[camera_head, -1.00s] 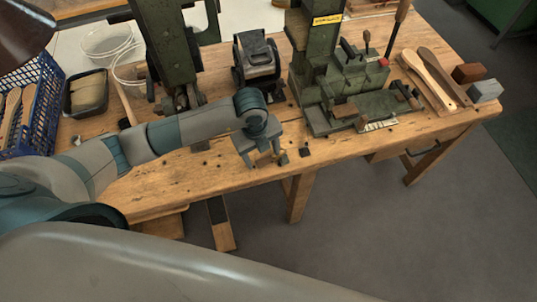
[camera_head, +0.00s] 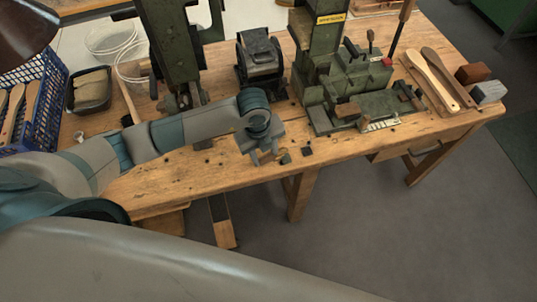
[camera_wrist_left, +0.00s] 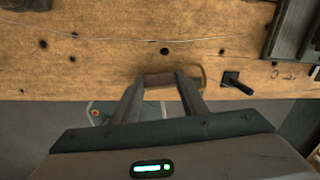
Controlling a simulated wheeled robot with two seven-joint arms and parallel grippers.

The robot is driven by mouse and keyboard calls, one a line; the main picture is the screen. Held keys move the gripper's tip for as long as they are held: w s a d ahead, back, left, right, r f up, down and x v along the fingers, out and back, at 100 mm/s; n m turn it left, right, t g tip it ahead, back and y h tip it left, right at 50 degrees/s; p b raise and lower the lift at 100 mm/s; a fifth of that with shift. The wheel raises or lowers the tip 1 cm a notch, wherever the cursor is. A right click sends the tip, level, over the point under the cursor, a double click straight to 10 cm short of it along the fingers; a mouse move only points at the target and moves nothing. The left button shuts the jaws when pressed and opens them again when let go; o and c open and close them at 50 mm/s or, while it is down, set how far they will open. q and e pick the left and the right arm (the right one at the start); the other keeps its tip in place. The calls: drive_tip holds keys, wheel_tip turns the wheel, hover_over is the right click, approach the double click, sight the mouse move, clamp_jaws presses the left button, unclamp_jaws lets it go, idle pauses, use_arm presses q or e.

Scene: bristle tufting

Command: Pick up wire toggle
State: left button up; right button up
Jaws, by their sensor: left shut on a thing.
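My left gripper (camera_head: 268,160) is over the front edge of the wooden bench, pointing down. In the left wrist view its two fingers (camera_wrist_left: 160,79) are closed in on a short brownish bar, which I take to be the wire toggle (camera_wrist_left: 158,80). A thin curved loop shows beside the right finger. The fingers hide the bar's ends, and I cannot tell whether it is clear of the bench top. In the head view the toggle is mostly hidden by the gripper. My right gripper is not in view.
A small black clip-like piece (camera_wrist_left: 237,83) is on the bench edge right of the fingers. The green machine (camera_head: 365,85) stands behind to the right. A blue crate (camera_head: 45,105) and a dark tray (camera_head: 72,103) are at left. The bench front (camera_head: 180,185) is mostly clear.

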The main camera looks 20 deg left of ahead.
sight(268, 156)
use_arm(q)
drive_tip(key=shift+r, duration=0.15)
drive_tip(key=shift+r+b, duration=0.3)
drive_tip(key=r, duration=0.1)
drive_tip(key=r+b, duration=0.1)
drive_tip(key=r, duration=0.1)
drive_tip(key=shift+w+d+r+b, duration=0.1)
drive_tip(key=shift+d+b, duration=0.15)
drive_tip(key=shift+b, duration=0.1)
drive_tip(key=w+d+r+b, duration=0.3)
drive_tip(key=d+r, duration=0.4)
drive_tip(key=d, duration=0.3)
drive_tip(key=shift+w+d+b, duration=0.2)
drive_tip(key=shift+d+b, duration=0.1)
drive_tip(key=shift+b, duration=0.05)
drive_tip(key=shift+f, duration=0.1)
